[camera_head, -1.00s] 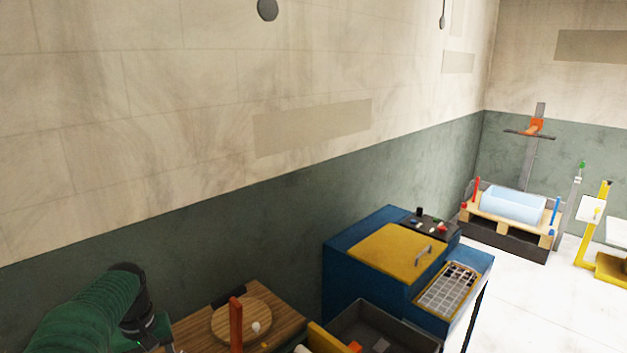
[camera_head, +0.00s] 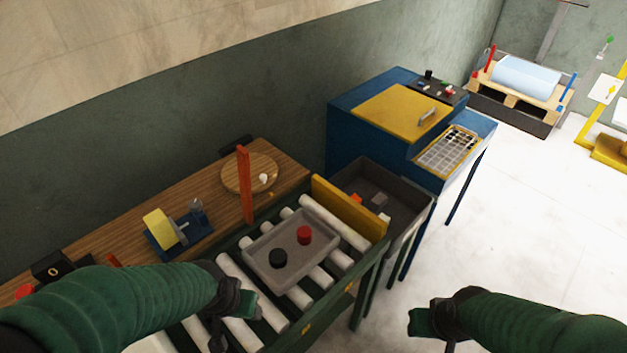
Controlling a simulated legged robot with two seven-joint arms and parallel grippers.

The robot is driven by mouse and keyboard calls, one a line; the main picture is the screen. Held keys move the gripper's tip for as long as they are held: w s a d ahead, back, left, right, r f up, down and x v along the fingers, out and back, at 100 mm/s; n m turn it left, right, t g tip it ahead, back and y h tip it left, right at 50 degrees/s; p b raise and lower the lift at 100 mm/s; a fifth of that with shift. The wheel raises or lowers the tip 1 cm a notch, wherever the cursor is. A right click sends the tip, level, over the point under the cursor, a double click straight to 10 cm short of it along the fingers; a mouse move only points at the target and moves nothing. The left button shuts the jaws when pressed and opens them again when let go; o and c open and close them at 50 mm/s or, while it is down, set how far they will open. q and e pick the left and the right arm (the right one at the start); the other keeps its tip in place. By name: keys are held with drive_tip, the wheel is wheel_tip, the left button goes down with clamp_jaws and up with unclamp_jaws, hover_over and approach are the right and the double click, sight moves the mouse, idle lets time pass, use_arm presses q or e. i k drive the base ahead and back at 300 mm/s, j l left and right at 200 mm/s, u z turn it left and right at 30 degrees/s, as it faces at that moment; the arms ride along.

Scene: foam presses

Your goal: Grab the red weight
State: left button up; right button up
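The red weight (camera_head: 304,235) is a small red cylinder in a shallow grey tray (camera_head: 262,271) on a roller conveyor. A black weight (camera_head: 278,258) sits in the same tray, to its left and nearer me. My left gripper (camera_head: 252,306) is over the near-left part of the conveyor, short of the tray and apart from the red weight. My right gripper (camera_head: 420,322) is to the right of the conveyor, over the floor, well away from the tray. Neither gripper appears to hold anything; their finger openings are too unclear to judge.
A yellow board (camera_head: 347,208) stands across the conveyor's far end. A dark bin (camera_head: 405,211) with small items lies beyond it, beside a blue machine (camera_head: 365,145). A wooden table (camera_head: 290,178) runs behind, with an orange-red post (camera_head: 244,185). The white floor at right is open.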

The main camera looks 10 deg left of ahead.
sight(304, 233)
drive_tip(key=i+l, duration=0.55)
drive_tip(key=i+u, duration=0.1)
drive_tip(key=u, duration=0.35)
drive_tip(key=l+u, duration=0.1)
drive_tip(key=u, duration=0.3)
drive_tip(key=i+l+u, duration=0.1)
drive_tip(key=u, duration=0.35)
drive_tip(key=l+u, duration=0.1)
drive_tip(key=u, duration=0.35)
drive_tip(key=l+u, duration=0.15)
drive_tip(key=u, duration=0.25)
drive_tip(key=i, duration=0.05)
